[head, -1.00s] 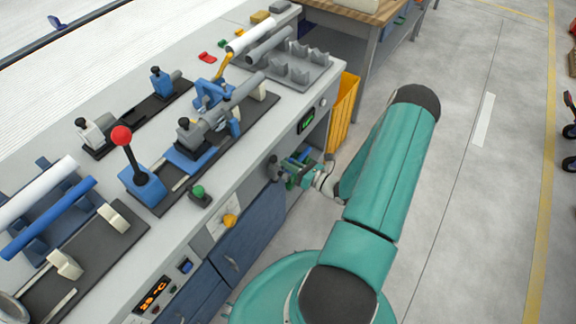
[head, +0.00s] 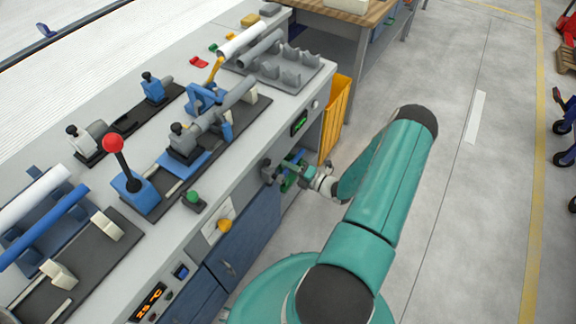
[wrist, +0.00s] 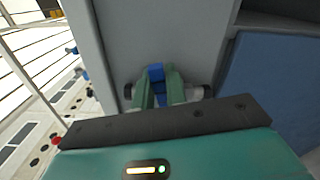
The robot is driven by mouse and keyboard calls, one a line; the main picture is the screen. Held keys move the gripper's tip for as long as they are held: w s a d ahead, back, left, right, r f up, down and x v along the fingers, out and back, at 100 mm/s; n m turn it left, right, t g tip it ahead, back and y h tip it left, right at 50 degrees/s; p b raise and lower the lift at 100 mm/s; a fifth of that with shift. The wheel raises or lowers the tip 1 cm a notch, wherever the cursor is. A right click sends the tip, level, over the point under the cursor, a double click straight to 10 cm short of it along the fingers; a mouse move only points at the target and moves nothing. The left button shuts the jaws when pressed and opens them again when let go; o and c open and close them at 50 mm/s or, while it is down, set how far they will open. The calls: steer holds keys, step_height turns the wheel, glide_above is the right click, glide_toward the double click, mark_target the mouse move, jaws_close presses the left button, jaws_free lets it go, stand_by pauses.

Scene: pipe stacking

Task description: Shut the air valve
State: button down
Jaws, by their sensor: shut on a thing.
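The air valve (head: 268,171) is a grey fitting on the front face of the bench, below the small green display. In the wrist view its grey pipe runs across behind the fingers, with a dark end (wrist: 206,91) at the right. My gripper (head: 289,176) is at the valve. In the wrist view my gripper (wrist: 158,88) has its two green fingers closed on either side of the blue valve handle (wrist: 156,73). The fingers hide part of the handle and the pipe's middle.
The bench top carries a red-knobbed lever (head: 113,145), a clamped grey pipe (head: 225,104) and a green button (head: 193,197). A yellow bin (head: 336,115) stands just beyond the valve. Blue cabinet doors (head: 245,245) are below it.

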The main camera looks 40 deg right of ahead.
steer(key=shift+f+m, duration=0.7)
steer(key=shift+m, duration=0.7)
steer(key=c, duration=1.4)
jaws_free()
steer(key=shift+c, duration=0.2)
steer(key=shift+d, duration=0.1)
steer(key=v, duration=1.3)
steer(key=shift+s, duration=0.35)
steer(key=shift+d+r, duration=0.1)
